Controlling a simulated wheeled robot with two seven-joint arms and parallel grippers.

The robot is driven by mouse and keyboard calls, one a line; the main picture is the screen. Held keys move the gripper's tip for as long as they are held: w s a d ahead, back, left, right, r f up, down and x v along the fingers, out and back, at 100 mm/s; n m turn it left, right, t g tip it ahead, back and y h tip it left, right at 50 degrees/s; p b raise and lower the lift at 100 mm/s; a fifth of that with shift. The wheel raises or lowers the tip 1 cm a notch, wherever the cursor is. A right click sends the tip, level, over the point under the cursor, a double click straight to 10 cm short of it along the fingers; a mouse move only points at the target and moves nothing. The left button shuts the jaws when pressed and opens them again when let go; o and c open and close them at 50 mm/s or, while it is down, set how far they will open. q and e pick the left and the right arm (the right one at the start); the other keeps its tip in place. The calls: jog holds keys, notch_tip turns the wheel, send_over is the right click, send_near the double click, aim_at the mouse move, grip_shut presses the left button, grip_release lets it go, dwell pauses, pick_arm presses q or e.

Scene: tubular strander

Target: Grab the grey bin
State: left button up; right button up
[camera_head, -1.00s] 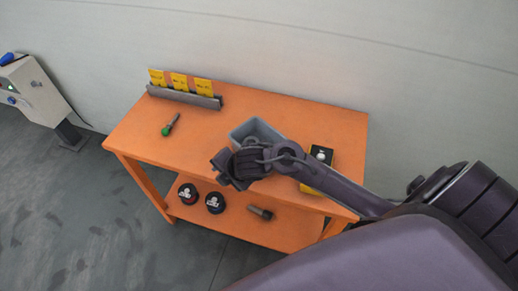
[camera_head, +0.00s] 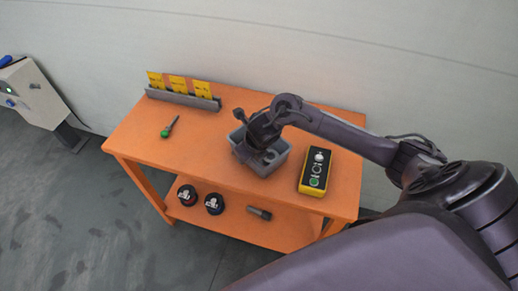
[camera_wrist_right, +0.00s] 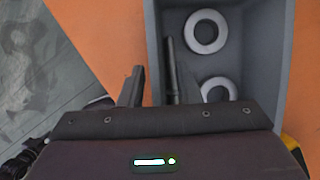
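The grey bin (camera_head: 282,158) stands upright on the orange table in the head view. It is open-topped and fills the upper right of the right wrist view (camera_wrist_right: 268,70). Two pale metal rings (camera_wrist_right: 206,31) lie inside it. My right gripper (camera_head: 246,152) reaches down over the bin's left side and hides part of it. In the right wrist view my gripper's fingers (camera_wrist_right: 153,85) are apart. One finger is outside the bin's left wall and the other is inside, with the wall between them. My left gripper is not in view.
The orange table (camera_head: 220,135) also holds a yellow-black button box (camera_head: 316,172) right of the bin, a green-handled screwdriver (camera_head: 169,127) and a grey rack with yellow cards (camera_head: 183,97). Black-topped round items (camera_head: 214,204) and a dark tool (camera_head: 259,212) lie on the lower shelf.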

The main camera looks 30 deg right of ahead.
jog(key=shift+x, duration=0.75)
grip_shut()
jog(key=shift+r, duration=0.15)
